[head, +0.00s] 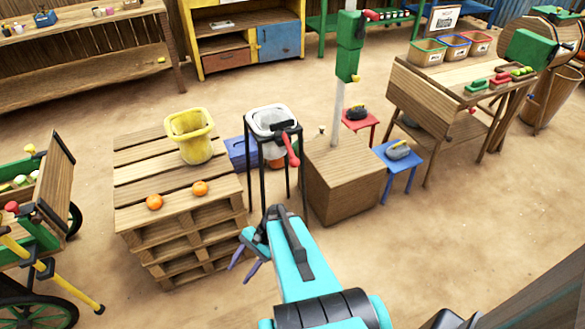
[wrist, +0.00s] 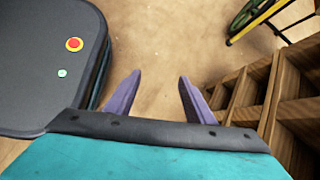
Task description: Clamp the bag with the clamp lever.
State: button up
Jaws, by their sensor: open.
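The bag (head: 273,150) is pale and hangs in a black metal stand (head: 250,172) in the head view, with its mouth at the stand's top frame (head: 264,109). The clamp lever (head: 291,149) has a red handle that points downward at the front right of the stand. Whether it grips the bag cannot be told. My gripper (head: 242,269) is open and empty, with its purple fingers in front of and below the stand, near the pallets. In the wrist view my gripper (wrist: 152,90) shows its fingers spread over bare floor.
A pallet stack (head: 190,225) with a yellow bucket (head: 194,148) and two oranges (head: 154,202) stands left of the stand. A wooden crate (head: 345,180) with a green-topped post stands right of it. Blue (head: 397,155) and red stools are farther right. The floor at right is clear.

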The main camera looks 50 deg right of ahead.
jog(key=w+d+r+m+t+b, duration=0.1)
jog(key=w+d+r+m+t, duration=0.15)
jog(key=d, duration=0.25)
jog(key=w+d+r+m+t+b, duration=0.1)
jog(key=w+d+r+m+t, duration=0.1)
jog(key=d+m+t, duration=0.3)
jog(key=m+t+h+b, duration=0.5)
jog(key=m+t, duration=0.4)
jog(key=m, duration=0.3)
send_near(294, 163)
jog(key=s+d, duration=0.1)
jog(key=s+d+f, duration=0.1)
jog(key=shift+s+f, duration=0.3)
jog(key=shift+w, duration=0.1)
jog(key=shift+x, duration=6.8)
